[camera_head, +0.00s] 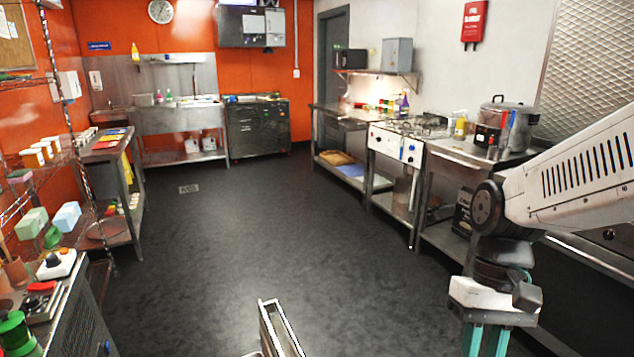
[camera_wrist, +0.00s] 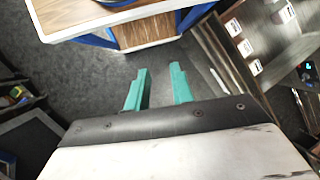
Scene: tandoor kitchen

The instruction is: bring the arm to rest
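My gripper (camera_head: 487,341) is at the lower right of the head view, pointing down from my white arm. Its two teal fingers are apart, with nothing seen between them. In the wrist view my gripper (camera_wrist: 160,85) also shows two teal fingers apart, with dark floor between them and no object held. The fingertips are cut off by the lower edge of the head view.
A steel counter with a gas stove (camera_head: 415,127) and a large pot (camera_head: 517,122) stands along the right wall. A wire shelf (camera_head: 70,190) and worktops line the left. The dark floor (camera_head: 240,230) in the middle is clear. A wood-topped table (camera_wrist: 146,30) lies beyond the fingers.

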